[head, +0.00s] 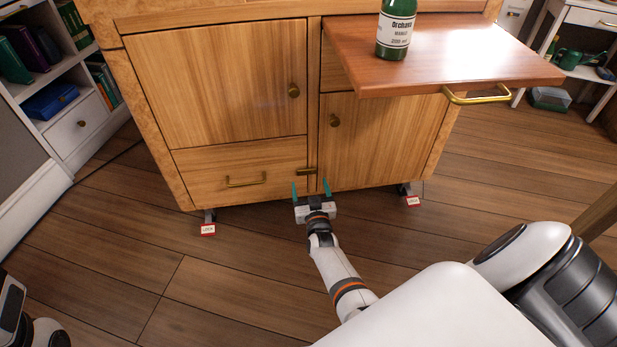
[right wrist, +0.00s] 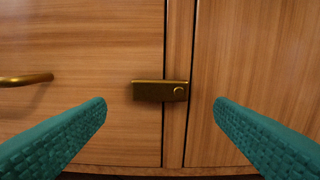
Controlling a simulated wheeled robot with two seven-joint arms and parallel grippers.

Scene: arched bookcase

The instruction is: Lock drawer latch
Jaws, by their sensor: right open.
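My right gripper (head: 311,184) is open and empty, facing the cabinet just below the latch. Its teal fingers (right wrist: 160,103) stand apart on either side of the latch, not visibly touching it.
A cabinet door (head: 375,140) is shut right of the post. A pull-out shelf (head: 455,60) juts out above it and carries a green bottle (head: 396,28). Red-and-white tags (head: 208,230) mark the cabinet's feet. The wooden floor in front is clear.

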